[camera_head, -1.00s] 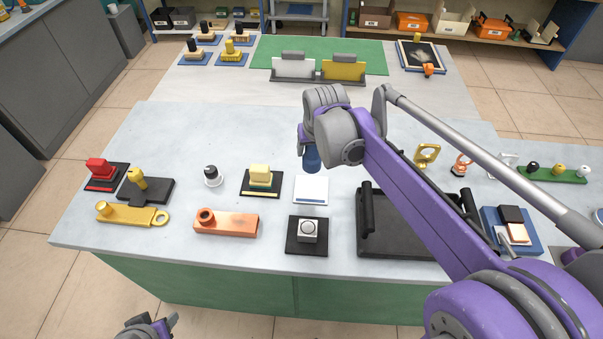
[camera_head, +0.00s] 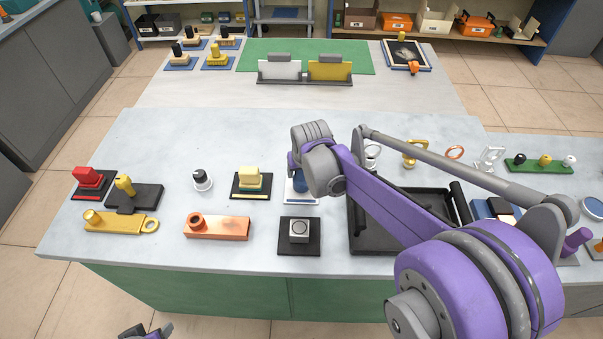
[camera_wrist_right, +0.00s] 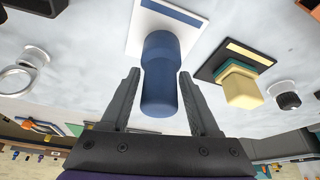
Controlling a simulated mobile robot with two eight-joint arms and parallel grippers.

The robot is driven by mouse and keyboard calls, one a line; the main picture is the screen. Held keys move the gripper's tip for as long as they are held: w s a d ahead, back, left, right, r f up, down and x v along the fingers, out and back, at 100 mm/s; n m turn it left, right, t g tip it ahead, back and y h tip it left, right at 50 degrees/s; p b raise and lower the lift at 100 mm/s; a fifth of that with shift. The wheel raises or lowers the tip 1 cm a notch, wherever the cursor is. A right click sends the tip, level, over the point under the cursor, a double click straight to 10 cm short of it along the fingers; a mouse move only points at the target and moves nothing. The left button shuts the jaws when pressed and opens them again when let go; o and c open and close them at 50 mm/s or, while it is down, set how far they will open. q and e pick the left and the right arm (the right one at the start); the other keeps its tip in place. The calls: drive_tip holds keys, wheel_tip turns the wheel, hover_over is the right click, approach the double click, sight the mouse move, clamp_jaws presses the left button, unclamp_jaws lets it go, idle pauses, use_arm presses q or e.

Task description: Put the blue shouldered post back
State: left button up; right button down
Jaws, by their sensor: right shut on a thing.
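The blue shouldered post (camera_head: 300,182) is in my right gripper (camera_wrist_right: 159,75), partly hidden behind the arm in the head view. I cannot tell whether the post touches the plate. My left gripper (camera_head: 160,330) only peeks in at the bottom edge, and its opening is unclear.
A black plate with a cream block (camera_head: 250,178) stands just left of the white plate, and a black plate with a grey block (camera_head: 299,232) just in front. A black tray (camera_head: 372,245) lies to the right.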

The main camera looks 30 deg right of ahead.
drive_tip(key=shift+f, duration=0.4)
drive_tip(key=shift+f, duration=0.1)
drive_tip(key=shift+f, duration=0.15)
drive_tip(key=shift+c, duration=0.6)
unclamp_jaws()
